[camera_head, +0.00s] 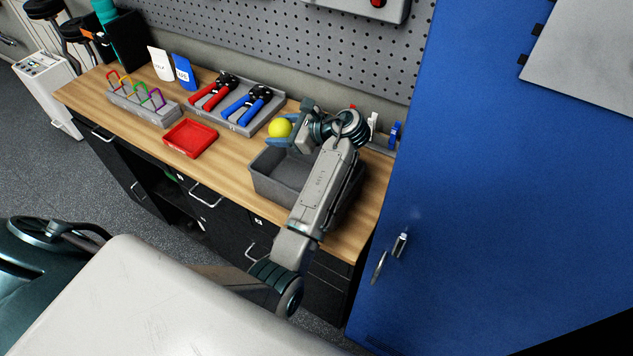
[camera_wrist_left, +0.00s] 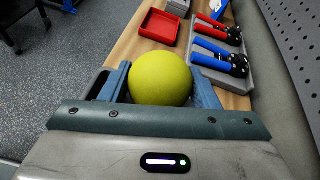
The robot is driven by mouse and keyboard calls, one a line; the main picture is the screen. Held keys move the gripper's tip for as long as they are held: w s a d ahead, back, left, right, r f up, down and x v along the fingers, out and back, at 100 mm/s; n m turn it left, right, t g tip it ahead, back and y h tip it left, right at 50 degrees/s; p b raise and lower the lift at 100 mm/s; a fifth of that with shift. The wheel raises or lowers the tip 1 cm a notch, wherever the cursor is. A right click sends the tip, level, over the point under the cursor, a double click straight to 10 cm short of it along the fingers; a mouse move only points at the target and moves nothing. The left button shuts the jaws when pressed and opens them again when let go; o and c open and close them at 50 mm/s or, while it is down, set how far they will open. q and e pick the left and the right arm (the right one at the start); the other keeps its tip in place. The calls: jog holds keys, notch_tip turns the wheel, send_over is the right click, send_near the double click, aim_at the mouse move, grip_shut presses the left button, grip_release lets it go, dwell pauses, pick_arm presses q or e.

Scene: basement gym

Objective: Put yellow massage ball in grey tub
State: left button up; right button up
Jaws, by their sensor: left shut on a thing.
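The yellow massage ball (camera_head: 280,127) is between the fingers of my left gripper (camera_head: 279,136), which is shut on it. In the left wrist view the ball (camera_wrist_left: 160,79) sits between the two blue fingers (camera_wrist_left: 160,88). The grey tub (camera_head: 268,178) stands on the wooden bench under my left arm, which hides its right part. In the head view the ball and gripper show at the tub's far left edge; how high they are above it I cannot tell. My right gripper is not in view.
A red tray (camera_head: 190,138) lies left of the tub. Behind it a grey tray (camera_head: 257,121) holds red-handled and blue-handled tools. A rack with coloured loops (camera_head: 143,107) stands farther left. A pegboard wall (camera_head: 300,40) closes the back, and a blue cabinet (camera_head: 470,180) stands at right.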

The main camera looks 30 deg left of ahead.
pick_arm(q)
jog(key=f+p, duration=0.1)
jog(key=f, duration=0.2)
jog(key=f+p, duration=0.1)
jog(key=f, duration=0.2)
jog(key=f+p, duration=0.1)
jog(key=f, duration=0.2)
jog(key=shift+s+a+f, duration=0.15)
jog(key=shift+a, duration=0.15)
jog(key=shift+a+f, duration=0.1)
jog(key=shift+f, duration=0.15)
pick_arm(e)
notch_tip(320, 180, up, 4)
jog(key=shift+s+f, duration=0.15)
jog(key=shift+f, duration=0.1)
pick_arm(q)
jog(key=shift+f, duration=0.25)
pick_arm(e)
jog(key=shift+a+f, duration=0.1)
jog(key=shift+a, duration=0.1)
pick_arm(q)
jog(key=shift+f, duration=0.35)
jog(key=o, duration=1.1)
jog(key=shift+c, duration=0.2)
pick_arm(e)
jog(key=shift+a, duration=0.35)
